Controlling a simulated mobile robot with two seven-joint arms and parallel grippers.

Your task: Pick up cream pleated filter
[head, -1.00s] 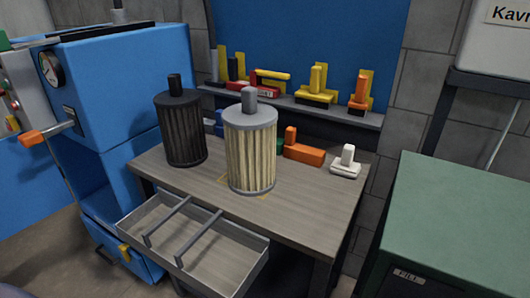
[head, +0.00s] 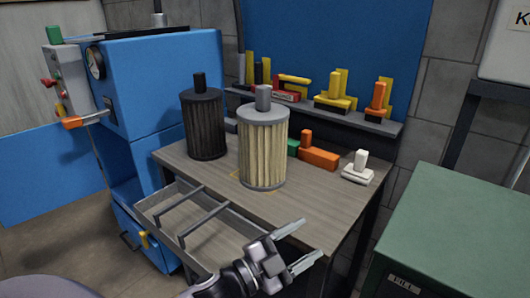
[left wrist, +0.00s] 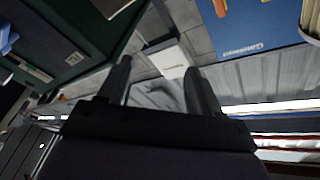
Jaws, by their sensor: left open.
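The cream pleated filter (head: 263,150) stands upright on the wooden table, with grey end caps and a grey knob on top. A dark pleated filter (head: 204,128) stands upright to its left. My left gripper (head: 301,245) is open and empty in front of the table, over the right side of the open drawer and lower than the filter. In the left wrist view its two fingers (left wrist: 157,85) are apart with nothing between them. A small part of what looks like the cream filter shows at the top right corner there. My right gripper is not in view.
The open drawer (head: 154,213) with two bars juts out below the table (head: 325,202). Orange and white blocks (head: 357,168) stand right of the filter. A shelf (head: 330,116) with several tools is behind. A green cabinet (head: 450,220) is at right, a blue machine (head: 150,85) at left.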

